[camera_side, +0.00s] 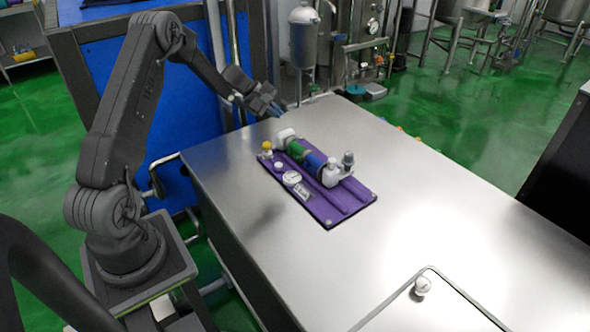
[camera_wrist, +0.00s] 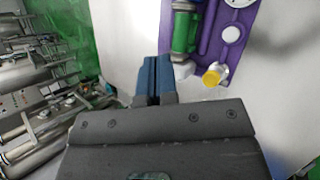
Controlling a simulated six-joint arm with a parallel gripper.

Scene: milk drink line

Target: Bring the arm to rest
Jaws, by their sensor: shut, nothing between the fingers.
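My gripper (camera_side: 280,108) is at the far left edge of the steel table, above its surface, with the arm stretched out from its base. In the wrist view its two blue fingers (camera_wrist: 158,76) lie together with nothing between them. It is apart from the purple board (camera_side: 345,205), which lies flat on the table to the right of and nearer than the gripper. On the board is a cylinder assembly with a green section (camera_side: 297,149) and a blue section (camera_side: 314,163). The green section (camera_wrist: 184,32) also shows in the wrist view.
A yellow-topped fitting (camera_side: 267,147) and a round white gauge (camera_side: 292,178) sit on the board. A white knob (camera_side: 422,286) stands near the table's front. Most of the steel table (camera_side: 440,210) is bare. Steel tanks (camera_side: 303,40) stand behind it.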

